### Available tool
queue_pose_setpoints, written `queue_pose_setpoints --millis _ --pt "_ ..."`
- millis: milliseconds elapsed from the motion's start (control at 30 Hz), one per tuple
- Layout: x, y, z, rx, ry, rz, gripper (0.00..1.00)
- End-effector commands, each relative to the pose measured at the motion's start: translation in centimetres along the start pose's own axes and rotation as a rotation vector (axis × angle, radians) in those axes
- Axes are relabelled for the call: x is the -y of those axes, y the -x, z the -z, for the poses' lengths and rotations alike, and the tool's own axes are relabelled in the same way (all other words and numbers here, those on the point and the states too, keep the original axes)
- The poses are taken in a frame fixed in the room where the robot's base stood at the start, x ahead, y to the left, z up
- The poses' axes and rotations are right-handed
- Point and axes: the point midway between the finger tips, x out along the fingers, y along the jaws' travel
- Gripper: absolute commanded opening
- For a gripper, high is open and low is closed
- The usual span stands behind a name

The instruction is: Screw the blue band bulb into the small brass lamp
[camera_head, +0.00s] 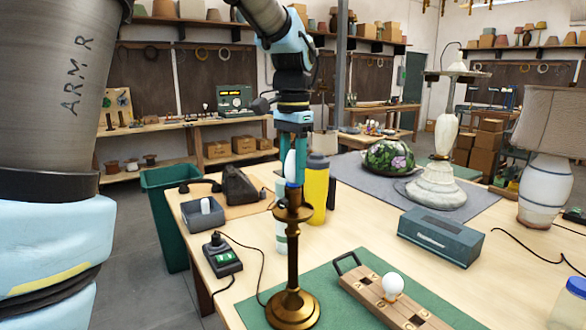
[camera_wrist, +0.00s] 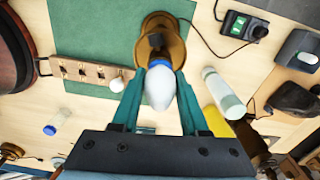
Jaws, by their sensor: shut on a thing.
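The small brass lamp (camera_head: 293,250) stands upright on the green mat, with its round base at the mat's left side. It also shows in the wrist view (camera_wrist: 170,42) beyond my fingertips. My gripper (camera_head: 292,155) points down over the lamp and is shut on the white blue band bulb (camera_head: 290,168). In the wrist view the bulb (camera_wrist: 159,90) sits between the fingers, its blue band (camera_wrist: 158,64) toward the lamp. The bulb is upright in line with the lamp's socket (camera_head: 293,197). I cannot tell whether its base is inside the socket or just above it.
A wooden holder (camera_head: 365,289) with another white bulb (camera_head: 393,284) lies right of the lamp. A yellow bottle (camera_head: 316,188) stands close behind the lamp. A black device (camera_head: 222,255) with a cable is to the left. A blue-grey box (camera_head: 440,235) is farther right.

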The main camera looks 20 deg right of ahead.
Motion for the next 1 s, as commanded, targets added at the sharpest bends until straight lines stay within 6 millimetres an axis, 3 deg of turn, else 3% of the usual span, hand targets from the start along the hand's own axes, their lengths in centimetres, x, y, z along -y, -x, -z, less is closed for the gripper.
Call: queue_pose_setpoints --millis 300,433,767,1000 --pt "0.05 -0.03 -0.04 0.000 -0.455 0.001 0.00" --pt "0.00 -0.03 -0.01 0.000 -0.540 0.001 0.00" --pt "-0.01 -0.04 -0.01 0.000 -0.567 0.001 0.00" --pt "0.02 -0.06 -0.04 0.000 -0.878 0.000 0.00"
